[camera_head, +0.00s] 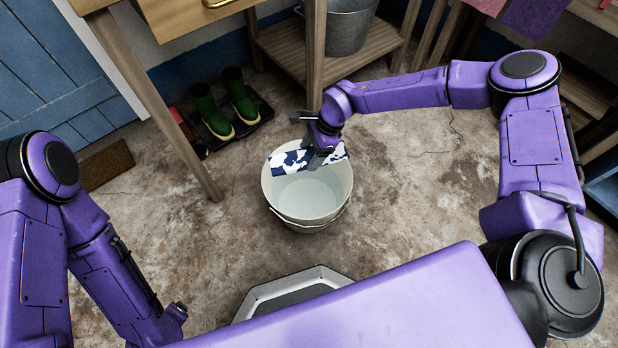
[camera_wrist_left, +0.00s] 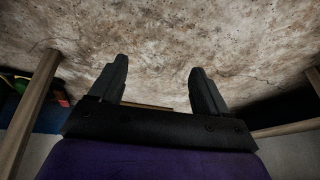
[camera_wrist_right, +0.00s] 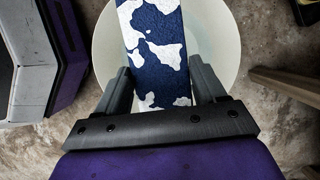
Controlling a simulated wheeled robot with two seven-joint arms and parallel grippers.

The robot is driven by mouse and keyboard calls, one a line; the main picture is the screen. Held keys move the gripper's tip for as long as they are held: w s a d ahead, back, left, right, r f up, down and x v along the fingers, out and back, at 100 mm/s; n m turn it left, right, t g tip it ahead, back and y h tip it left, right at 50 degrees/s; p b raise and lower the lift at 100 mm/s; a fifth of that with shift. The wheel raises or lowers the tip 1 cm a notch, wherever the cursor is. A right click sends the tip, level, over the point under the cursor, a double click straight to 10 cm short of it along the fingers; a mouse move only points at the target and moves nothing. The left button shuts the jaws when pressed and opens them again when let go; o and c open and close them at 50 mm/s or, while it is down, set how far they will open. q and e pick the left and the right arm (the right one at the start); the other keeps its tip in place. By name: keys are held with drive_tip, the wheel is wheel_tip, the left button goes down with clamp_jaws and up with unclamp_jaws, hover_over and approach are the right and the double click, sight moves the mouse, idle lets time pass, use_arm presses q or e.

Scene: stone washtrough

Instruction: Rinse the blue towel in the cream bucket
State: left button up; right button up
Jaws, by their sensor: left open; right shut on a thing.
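The blue towel (camera_head: 290,161), blue with white patches, is held by my right gripper (camera_head: 320,157) at the far part of the bucket mouth. In the right wrist view the towel (camera_wrist_right: 152,40) runs between the two fingers, over the bucket (camera_wrist_right: 220,40). The cream bucket (camera_head: 274,192) stands upright on the floor. Its inside shows a pale, smooth surface; I cannot tell for sure whether it is water. How far down the towel hangs is unclear. My left gripper (camera_wrist_left: 156,72) is open and empty, well away from the bucket.
A metal bucket (camera_head: 348,28) sits on a low wooden shelf (camera_head: 375,47) behind. A brown mat (camera_head: 107,166) lies by the blue door. The floor right of the cream bucket is clear.

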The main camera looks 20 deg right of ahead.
sight(309, 161)
drive_tip(key=shift+m+t, duration=0.3)
drive_tip(key=shift+m, duration=0.3)
drive_tip(key=f, duration=0.3)
drive_tip(key=f+b, duration=0.1)
drive_tip(key=shift+a+f, duration=0.2)
drive_tip(key=shift+a, duration=0.1)
use_arm(q)
drive_tip(key=s+f+m+g+h+b, duration=0.2)
drive_tip(key=s+f+m+g+b, duration=0.5)
drive_tip(key=f+b, duration=0.6)
drive_tip(key=w+a+f+t+b, duration=0.1)
drive_tip(key=w+a+f, duration=0.1)
drive_tip(key=w+a+f+n+t+y+b, duration=0.1)
drive_tip(key=a+f+t, duration=0.1)
drive_tip(key=shift+w+f+t+b, duration=0.3)
drive_tip(key=shift+w+b, duration=0.05)
drive_tip(key=shift+w, duration=0.05)
drive_tip(key=shift+w+a+f+t+b, duration=0.4)
drive_tip(key=shift+w+a+f+t, duration=0.1)
drive_tip(key=shift+w, duration=0.25)
use_arm(e)
drive_tip(key=shift+f, duration=10.5)
